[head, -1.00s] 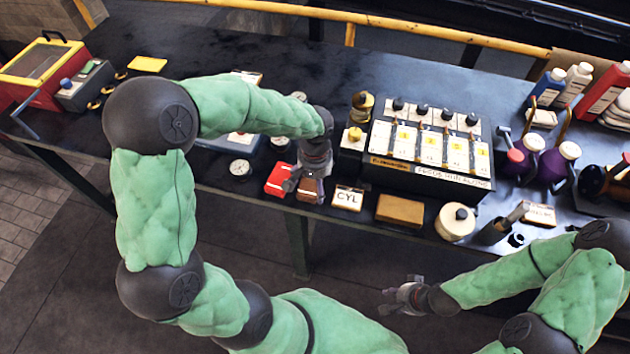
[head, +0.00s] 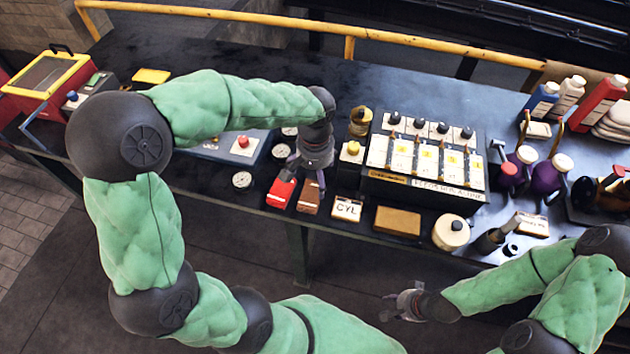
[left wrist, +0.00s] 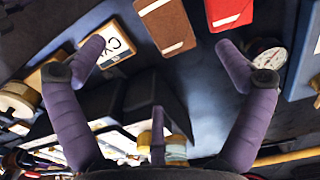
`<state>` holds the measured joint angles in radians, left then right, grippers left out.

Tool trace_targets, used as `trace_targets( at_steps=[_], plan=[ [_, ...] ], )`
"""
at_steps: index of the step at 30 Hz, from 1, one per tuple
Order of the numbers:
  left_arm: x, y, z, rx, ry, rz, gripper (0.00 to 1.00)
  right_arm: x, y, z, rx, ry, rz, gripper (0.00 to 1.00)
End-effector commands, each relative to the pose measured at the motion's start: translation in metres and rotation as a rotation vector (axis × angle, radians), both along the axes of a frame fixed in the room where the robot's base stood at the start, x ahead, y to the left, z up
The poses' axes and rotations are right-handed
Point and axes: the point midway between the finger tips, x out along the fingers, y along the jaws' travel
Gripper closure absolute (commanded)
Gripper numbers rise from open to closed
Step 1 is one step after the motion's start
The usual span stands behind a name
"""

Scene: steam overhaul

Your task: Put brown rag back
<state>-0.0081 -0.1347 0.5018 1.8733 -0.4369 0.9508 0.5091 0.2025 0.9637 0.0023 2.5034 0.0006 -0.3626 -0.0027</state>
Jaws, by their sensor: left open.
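A flat brown piece (head: 309,197), the likeliest brown rag, lies near the table's front edge between a red piece (head: 281,191) and a white CYL card (head: 346,208). In the left wrist view the brown piece (left wrist: 165,25) shows a pale edge strip. My left gripper (head: 307,178) is open and empty above the brown and red pieces. In the left wrist view its purple fingers (left wrist: 160,50) are spread wide, with the brown piece beyond and between the tips. My right gripper (head: 390,304) is off the table's front edge, its fingers apart and empty.
A tan block (head: 397,221) and a round cream container (head: 451,232) are right of the card. A black box with labelled panels (head: 425,165) stands behind them. Bottles (head: 570,95) and folded white cloths (head: 615,122) are at the right. A yellow rail (head: 420,46) runs behind.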

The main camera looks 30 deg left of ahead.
Motion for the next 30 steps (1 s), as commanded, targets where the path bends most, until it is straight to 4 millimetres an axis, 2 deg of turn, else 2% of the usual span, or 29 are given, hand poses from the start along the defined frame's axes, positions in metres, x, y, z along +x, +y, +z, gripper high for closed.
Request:
trace_targets(
  at_steps=[3, 7, 30],
  plan=[
    [0.001, 0.000, 0.017, -0.001, -0.002, 0.000, 0.00, 0.000, 0.000, 0.005, 0.000, 0.000, 0.000, 0.60],
    [0.000, 0.000, 0.025, -0.001, 0.000, 0.000, 0.00, 0.000, 0.000, 0.007, 0.000, 0.000, 0.000, 0.60],
    [0.000, 0.000, 0.026, 0.000, 0.001, 0.000, 0.00, 0.000, 0.000, 0.007, 0.000, 0.000, 0.000, 0.60]
  ],
)
